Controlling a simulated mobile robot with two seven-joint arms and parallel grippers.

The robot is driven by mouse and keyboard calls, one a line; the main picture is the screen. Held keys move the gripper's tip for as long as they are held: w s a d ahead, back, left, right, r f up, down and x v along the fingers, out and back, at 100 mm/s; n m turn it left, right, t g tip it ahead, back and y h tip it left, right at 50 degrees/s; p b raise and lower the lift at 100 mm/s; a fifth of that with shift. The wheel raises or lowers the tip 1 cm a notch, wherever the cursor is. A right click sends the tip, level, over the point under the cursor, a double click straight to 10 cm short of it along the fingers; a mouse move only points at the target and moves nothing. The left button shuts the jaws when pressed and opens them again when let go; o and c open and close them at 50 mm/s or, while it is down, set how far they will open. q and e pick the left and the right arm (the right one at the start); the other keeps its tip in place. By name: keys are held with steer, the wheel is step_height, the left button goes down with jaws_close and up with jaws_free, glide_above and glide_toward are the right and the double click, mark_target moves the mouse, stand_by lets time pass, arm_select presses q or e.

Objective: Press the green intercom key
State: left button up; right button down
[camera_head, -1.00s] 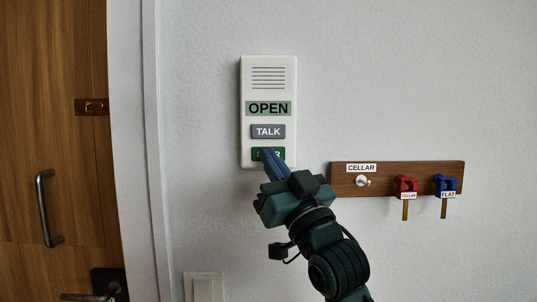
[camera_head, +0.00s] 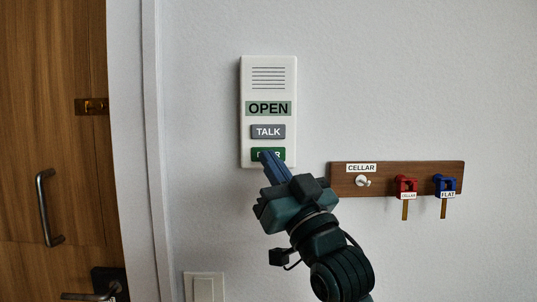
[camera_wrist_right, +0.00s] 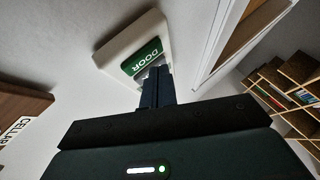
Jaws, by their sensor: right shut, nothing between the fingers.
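The white intercom panel (camera_head: 284,80) hangs upright on the wall, with a display reading OPEN and a grey TALK key (camera_head: 268,131). The green key (camera_head: 278,153) is at its bottom, its label partly hidden by my fingers. In the right wrist view the green key (camera_wrist_right: 142,56) reads DOOR. My right gripper (camera_head: 265,157) is shut and empty, its fingertips in front of the lower part of the key. In the right wrist view the fingertips (camera_wrist_right: 156,74) overlap the key's edge; I cannot tell whether they touch. My left gripper is not in view.
A wooden key rack (camera_head: 396,172) labelled CELLAR is on the wall at right, with a red key (camera_head: 405,186) and a blue key (camera_head: 446,185). A wooden door (camera_head: 60,150) is at left. A white switch (camera_head: 204,287) is below. A bookshelf (camera_wrist_right: 290,90) shows in the wrist view.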

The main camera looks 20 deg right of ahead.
steer(key=s, duration=0.2)
steer(key=s+a, duration=0.1)
steer(key=s, duration=0.1)
steer(key=shift+s+a+p, duration=0.2)
steer(key=shift+s+p, duration=0.2)
stand_by(0.6)
